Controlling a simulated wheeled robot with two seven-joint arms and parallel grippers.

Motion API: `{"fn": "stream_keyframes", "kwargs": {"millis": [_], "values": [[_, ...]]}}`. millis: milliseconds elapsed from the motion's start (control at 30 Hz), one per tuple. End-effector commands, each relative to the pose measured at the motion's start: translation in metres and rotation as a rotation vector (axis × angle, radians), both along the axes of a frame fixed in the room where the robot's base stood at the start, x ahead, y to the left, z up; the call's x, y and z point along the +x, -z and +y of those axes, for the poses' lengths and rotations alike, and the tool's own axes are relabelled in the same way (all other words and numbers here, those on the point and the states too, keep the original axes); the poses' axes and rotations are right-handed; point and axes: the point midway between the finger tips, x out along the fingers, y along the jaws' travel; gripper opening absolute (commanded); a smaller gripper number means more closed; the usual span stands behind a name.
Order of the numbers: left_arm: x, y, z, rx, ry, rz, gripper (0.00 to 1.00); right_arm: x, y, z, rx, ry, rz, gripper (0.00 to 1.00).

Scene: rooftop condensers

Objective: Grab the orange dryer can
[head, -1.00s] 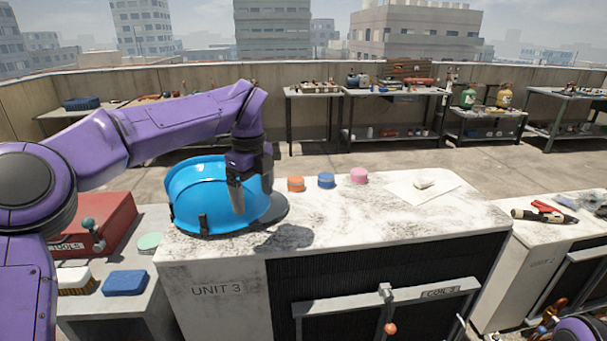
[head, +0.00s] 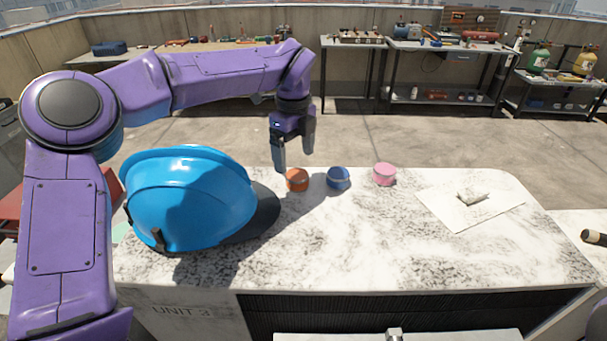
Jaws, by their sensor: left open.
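The orange dryer can (head: 297,181) is a short round can standing on the white, grey-flecked top of the unit (head: 370,240), just right of the blue hard hat. My left gripper (head: 294,163) points down with its jaws open and empty. In the picture its fingertips are just above and behind the orange can; whether they touch it I cannot tell. A blue can (head: 338,178) and a pink can (head: 384,174) stand in a row to the right of the orange one. My right gripper is not in view.
The blue hard hat (head: 190,198) sits at the left of the top, its dark brim close to the orange can. A white sheet (head: 455,212) with a crumpled white piece (head: 472,196) lies at the right. The front middle of the top is clear.

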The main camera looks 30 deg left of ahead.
Motion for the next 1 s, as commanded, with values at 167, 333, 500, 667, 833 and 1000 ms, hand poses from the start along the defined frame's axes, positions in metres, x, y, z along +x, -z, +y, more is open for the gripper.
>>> {"fn": "stream_keyframes", "kwargs": {"millis": [167,333,500,667,833,1000], "values": [[0.007,0.023,-0.001,0.001,0.0,0.01,0.88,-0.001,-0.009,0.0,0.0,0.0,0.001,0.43],[0.013,0.055,-0.006,0.001,0.001,0.013,0.88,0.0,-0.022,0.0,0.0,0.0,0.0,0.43],[0.013,0.07,-0.007,0.001,0.003,0.009,0.88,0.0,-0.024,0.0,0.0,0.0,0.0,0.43],[0.013,0.07,-0.006,0.001,0.002,0.008,0.88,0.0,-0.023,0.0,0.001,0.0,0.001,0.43],[0.013,0.07,-0.006,0.001,0.003,0.008,0.33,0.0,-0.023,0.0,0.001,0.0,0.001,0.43],[0.013,0.07,-0.006,0.001,0.003,0.009,0.27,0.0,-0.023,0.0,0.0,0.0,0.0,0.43]]}}
